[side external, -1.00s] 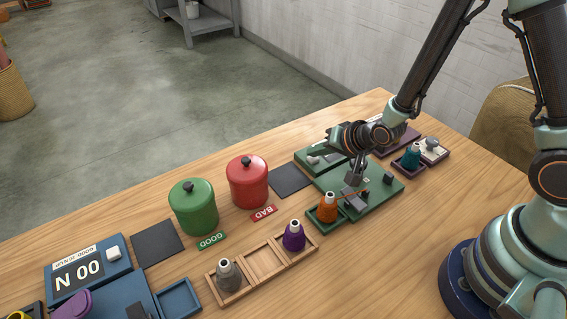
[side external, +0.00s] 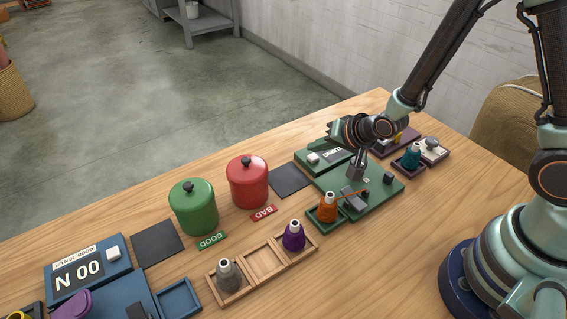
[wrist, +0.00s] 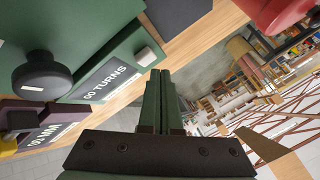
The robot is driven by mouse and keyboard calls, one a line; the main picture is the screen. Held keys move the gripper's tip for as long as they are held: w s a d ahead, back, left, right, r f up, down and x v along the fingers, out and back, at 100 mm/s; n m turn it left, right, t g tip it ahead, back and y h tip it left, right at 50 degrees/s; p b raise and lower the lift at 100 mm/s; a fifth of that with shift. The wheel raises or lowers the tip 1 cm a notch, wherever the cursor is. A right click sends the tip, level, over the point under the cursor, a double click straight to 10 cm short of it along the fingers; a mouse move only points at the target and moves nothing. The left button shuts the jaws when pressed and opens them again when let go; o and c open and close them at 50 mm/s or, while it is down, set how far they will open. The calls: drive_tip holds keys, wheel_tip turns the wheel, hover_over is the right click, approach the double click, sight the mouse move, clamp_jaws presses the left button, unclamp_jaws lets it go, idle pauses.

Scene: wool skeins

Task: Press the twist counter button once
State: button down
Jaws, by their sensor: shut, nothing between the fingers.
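The twist counter (side external: 336,154) is a green box on the far right part of the table, with a dark display. Its pale square button (side external: 313,158) is uncovered. In the wrist view the display (wrist: 106,80) reads 00 TURNS, and the button (wrist: 147,57) shows just left of the fingertips. My gripper (side external: 333,133) is shut and empty, held above the counter and apart from the button. Its two dark green fingers lie together in the wrist view (wrist: 160,74).
An orange cone (side external: 327,207) stands in a green tray beside the green twist board (side external: 385,201). A teal cone (side external: 412,157) and a purple unit (wrist: 25,115) are close by. The red pot (side external: 247,182) and a dark mat (side external: 291,180) lie left of the counter.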

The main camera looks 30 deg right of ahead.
drive_tip(key=shift+r, duration=2.55)
wheel_tip(320, 180, up, 9)
drive_tip(key=n+g, duration=0.1)
drive_tip(key=n, duration=0.3)
hover_over(316, 159)
drive_tip(key=s+d, duration=0.4)
drive_tip(key=s, duration=0.1)
drive_tip(key=s+d+r+n+g+h, duration=0.1)
drive_tip(key=s+d+r+n+g, duration=0.1)
drive_tip(key=s+r, duration=0.4)
drive_tip(key=s+n, duration=0.1)
drive_tip(key=s, duration=0.2)
drive_tip(key=shift+s+d+r+n, duration=0.15)
drive_tip(key=shift+s+n, duration=0.05)
drive_tip(key=shift+n, duration=0.2)
